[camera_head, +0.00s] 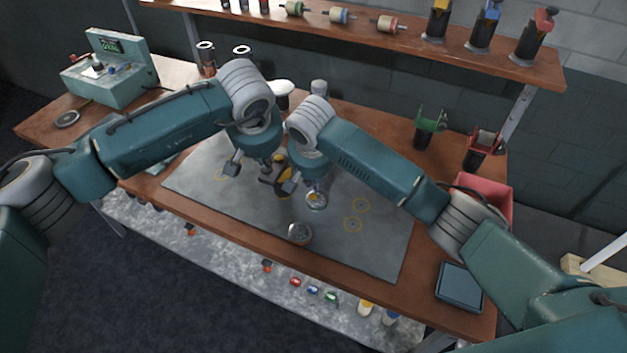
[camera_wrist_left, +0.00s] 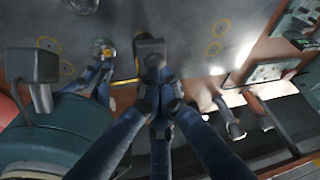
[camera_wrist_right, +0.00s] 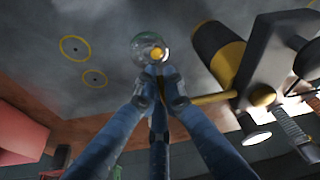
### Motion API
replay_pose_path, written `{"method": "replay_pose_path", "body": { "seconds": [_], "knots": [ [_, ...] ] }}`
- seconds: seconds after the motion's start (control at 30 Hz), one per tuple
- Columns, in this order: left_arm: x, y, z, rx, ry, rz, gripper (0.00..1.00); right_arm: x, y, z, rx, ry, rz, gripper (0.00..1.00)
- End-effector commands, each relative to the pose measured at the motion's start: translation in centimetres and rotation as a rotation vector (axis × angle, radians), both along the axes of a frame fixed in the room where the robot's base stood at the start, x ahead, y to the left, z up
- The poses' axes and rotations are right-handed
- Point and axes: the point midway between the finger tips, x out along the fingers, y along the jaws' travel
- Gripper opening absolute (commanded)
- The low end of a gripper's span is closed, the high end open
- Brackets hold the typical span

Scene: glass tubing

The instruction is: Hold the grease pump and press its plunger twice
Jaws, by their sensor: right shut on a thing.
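A small round clear and metallic piece with a yellow centre, which looks like the grease pump and its plunger (camera_head: 315,199), is at my right gripper (camera_head: 312,187) over the grey mat. In the right wrist view the closed fingertips (camera_wrist_right: 158,76) meet at the rim of this pump (camera_wrist_right: 139,45). The pump also shows in the left wrist view (camera_wrist_left: 103,47). My left gripper (camera_head: 268,163) is to the left of it, apart from the pump. Its fingertips (camera_wrist_left: 157,65) are together, in front of a dark block whose contact with them I cannot tell.
A black and yellow tool (camera_wrist_right: 220,50) stands close beside the pump. A round dish (camera_head: 299,233) is at the mat's front edge. Yellow rings (camera_head: 354,224) mark the mat (camera_head: 385,250). A red bin (camera_head: 490,190) and green and red stands are at right. A shelf (camera_head: 410,38) runs behind.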

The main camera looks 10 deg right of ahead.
Motion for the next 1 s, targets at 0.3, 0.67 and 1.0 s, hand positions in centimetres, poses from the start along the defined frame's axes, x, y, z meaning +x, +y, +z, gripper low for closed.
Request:
{"method": "replay_pose_path", "body": {
  "seconds": [0.3, 0.67, 1.0],
  "knots": [
    [0.0, 0.0, 0.0, 0.0, 0.0, 0.0, 0.0, 0.1, 0.1, 0.1, 0.001, -0.002, 0.001, 0.0],
    [0.0, 0.0, -0.7, 0.0, 0.0, 0.0, 0.0, 0.1, 0.0, 0.1, 0.001, -0.002, 0.001, 0.0],
    [0.0, 0.0, -1.7, 0.0, 0.001, 0.0, 0.0, 0.1, 0.0, 0.1, 0.001, -0.002, 0.001, 0.0]
  ]
}}
